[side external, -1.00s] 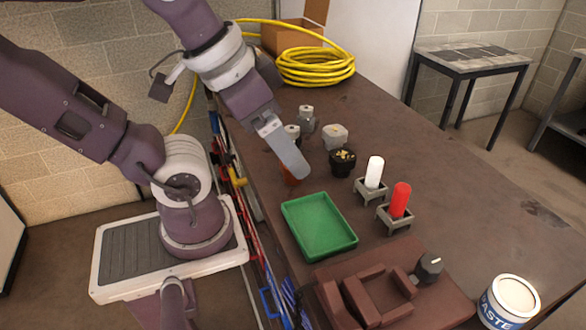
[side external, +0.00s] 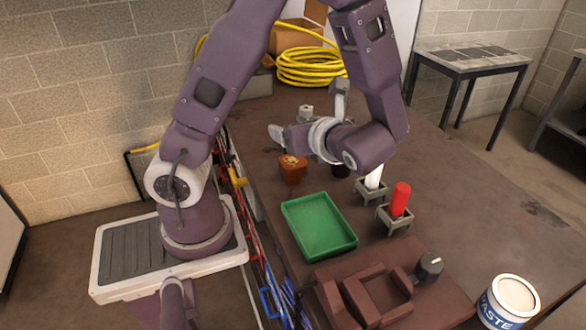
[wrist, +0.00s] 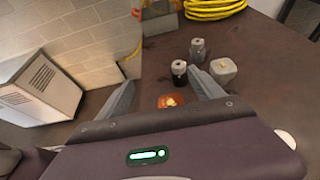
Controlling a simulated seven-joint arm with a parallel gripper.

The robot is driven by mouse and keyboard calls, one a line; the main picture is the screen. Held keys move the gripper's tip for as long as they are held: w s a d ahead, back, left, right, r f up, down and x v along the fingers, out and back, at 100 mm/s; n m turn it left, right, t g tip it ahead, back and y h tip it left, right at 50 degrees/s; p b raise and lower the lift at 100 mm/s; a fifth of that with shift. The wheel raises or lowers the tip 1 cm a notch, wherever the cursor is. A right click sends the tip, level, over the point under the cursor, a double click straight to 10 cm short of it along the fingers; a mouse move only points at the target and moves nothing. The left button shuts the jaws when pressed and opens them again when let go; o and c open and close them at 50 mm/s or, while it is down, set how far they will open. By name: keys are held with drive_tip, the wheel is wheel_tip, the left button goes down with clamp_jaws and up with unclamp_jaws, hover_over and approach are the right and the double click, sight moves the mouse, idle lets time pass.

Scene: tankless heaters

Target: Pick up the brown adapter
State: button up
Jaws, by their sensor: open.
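The brown adapter (side external: 292,172) is a small pot shape with gold pieces on top. It stands upright on the brown table, near its left edge, behind the green tray. It also shows in the wrist view (wrist: 171,101), partly cut off below by my gripper's body and lying between the finger lines. My gripper (side external: 277,134) is just behind and above the adapter in the side view, its arm reaching over from the right. In the wrist view my two fingers (wrist: 161,78) are wide apart with nothing between them touching. The gap to the adapter is hard to judge.
A green tray (side external: 318,226) is in front. White (side external: 374,178) and red (side external: 400,198) cylinders stand in grey holders at right. Grey (wrist: 198,50), white (wrist: 223,70) and dark (wrist: 179,72) fittings stand beyond the adapter. A yellow hose (side external: 312,68) lies at the back.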

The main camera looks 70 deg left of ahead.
sight(295, 171)
wheel_tip(295, 171, down, 12)
drive_tip(key=shift+r, duration=0.2)
drive_tip(key=x, duration=0.7)
drive_tip(key=shift+w+a+r, duration=0.15)
drive_tip(key=shift+w+a, duration=0.05)
drive_tip(key=shift+w, duration=0.05)
clamp_jaws()
